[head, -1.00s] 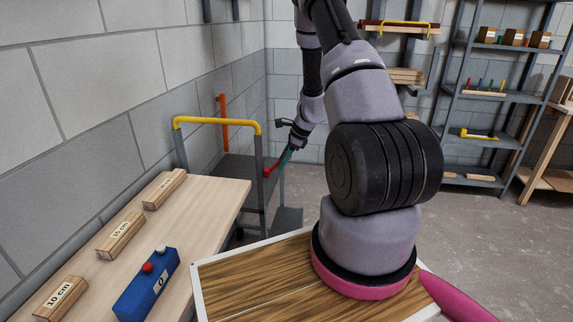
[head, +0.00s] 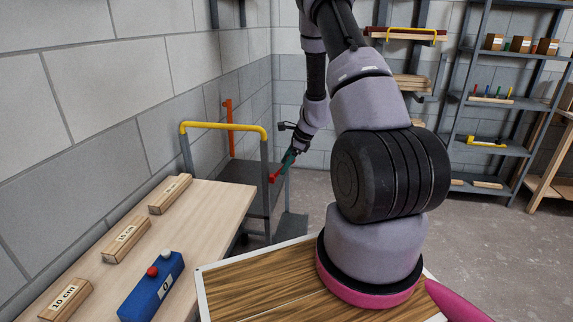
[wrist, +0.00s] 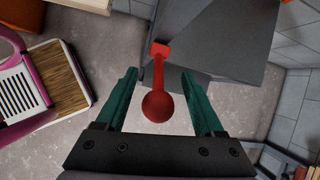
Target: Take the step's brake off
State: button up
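The grey step (head: 257,190) with a yellow handrail (head: 224,127) stands beyond the workbench, by the wall. Its red brake lever (head: 275,175) sticks out from its side near the top. In the wrist view the lever (wrist: 159,72) ends in a red ball (wrist: 158,106). My gripper (head: 286,163) is at the lever's end, with green fingers. In the wrist view my gripper (wrist: 160,75) is open, one finger on each side of the lever and ball, with gaps on both sides.
A pale workbench (head: 205,215) at left holds labelled wooden blocks (head: 127,240) and a blue box (head: 152,287) with red and white buttons. An orange upright (head: 229,128) stands behind the step. Shelves (head: 490,140) stand at the back right. Open concrete floor (head: 480,240) lies to the right.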

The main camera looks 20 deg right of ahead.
jog(key=shift+s+d, duration=0.1)
jog(key=shift+d, duration=0.05)
jog(key=v, duration=1)
jog(key=shift+r, duration=0.3)
jog(key=shift+s, duration=0.1)
jog(key=s+a+r+n, duration=0.3)
jog(key=r, duration=0.4)
jog(key=s+a+r+n+t, duration=0.1)
jog(key=s+a+r+n, duration=0.2)
jog(key=r, duration=0.4)
jog(key=s+a+r+n, duration=0.2)
jog(key=a+r, duration=0.2)
jog(key=r, duration=0.2)
jog(key=s+a+r+n+t+h, duration=0.1)
jog(key=s+a+r+n, duration=0.1)
jog(key=s+r+n, duration=0.3)
jog(key=s+a+r+n+t+h, duration=0.1)
jog(key=s+r+n, duration=0.4)
jog(key=s, duration=0.8)
jog(key=shift+s+a+r+n+t, duration=0.3)
jog(key=shift+a+r+n, duration=0.1)
jog(key=shift+a+r, duration=0.45)
